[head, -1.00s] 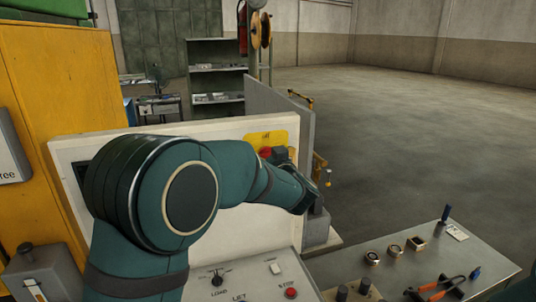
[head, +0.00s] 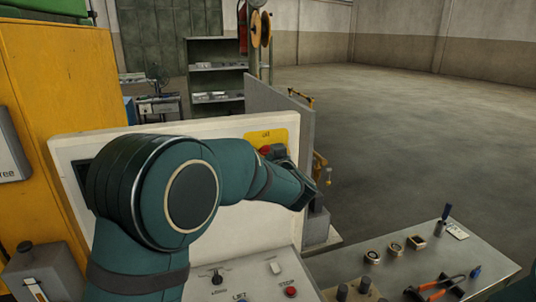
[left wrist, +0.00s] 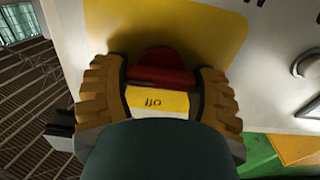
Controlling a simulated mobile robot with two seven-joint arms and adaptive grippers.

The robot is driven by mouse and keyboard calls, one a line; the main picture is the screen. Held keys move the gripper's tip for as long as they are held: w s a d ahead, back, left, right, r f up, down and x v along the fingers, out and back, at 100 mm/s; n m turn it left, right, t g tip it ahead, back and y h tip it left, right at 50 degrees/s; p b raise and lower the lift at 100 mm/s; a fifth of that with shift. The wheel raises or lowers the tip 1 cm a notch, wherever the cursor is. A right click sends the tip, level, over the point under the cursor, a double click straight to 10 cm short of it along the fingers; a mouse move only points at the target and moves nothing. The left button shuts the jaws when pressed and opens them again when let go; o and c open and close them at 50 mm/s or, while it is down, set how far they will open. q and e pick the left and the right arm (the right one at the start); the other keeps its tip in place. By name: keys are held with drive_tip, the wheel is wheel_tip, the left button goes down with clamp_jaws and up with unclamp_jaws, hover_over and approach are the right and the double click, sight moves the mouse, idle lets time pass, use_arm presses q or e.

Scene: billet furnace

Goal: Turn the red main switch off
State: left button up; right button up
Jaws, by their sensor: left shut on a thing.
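The red main switch (head: 265,150) sits on a yellow plate (head: 252,137) on the upright white panel. In the left wrist view its red handle (left wrist: 160,77) lies across the picture, with a round red part behind it. An upside-down "off" label (left wrist: 153,102) shows on the yellow plate just below the handle. My left gripper (left wrist: 160,84) is shut on the red handle, one ribbed finger at each end. In the head view my left gripper (head: 277,153) partly covers the switch. My right gripper is not in view.
Below the panel is a sloped control desk with a black knob (head: 217,278) and a red stop button (head: 290,292). A grey bench (head: 450,275) with several small parts and orange-handled pliers stands at the right. The floor beyond is clear.

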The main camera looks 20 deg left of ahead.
use_arm(q)
drive_tip(key=n+b, duration=0.2)
drive_tip(key=n, duration=0.1)
drive_tip(key=shift+s+f+b, duration=0.1)
drive_tip(key=shift+f+b, duration=0.15)
drive_tip(key=shift+b, duration=0.05)
drive_tip(key=n+b, duration=0.3)
drive_tip(key=shift+a+f+n, duration=0.1)
drive_tip(key=shift+n, duration=0.3)
drive_tip(key=n+b, duration=0.3)
drive_tip(key=n, duration=0.1)
drive_tip(key=shift+f+b, duration=0.1)
drive_tip(key=shift+b, duration=0.3)
drive_tip(key=n+b, duration=0.3)
drive_tip(key=shift+n, duration=0.4)
drive_tip(key=shift+n+b, duration=1.05)
drive_tip(key=shift+n, duration=0.35)
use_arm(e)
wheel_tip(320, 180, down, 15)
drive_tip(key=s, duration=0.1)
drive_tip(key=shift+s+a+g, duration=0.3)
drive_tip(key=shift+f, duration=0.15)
use_arm(q)
drive_tip(key=o, duration=1.2)
drive_tip(key=shift+s, duration=0.1)
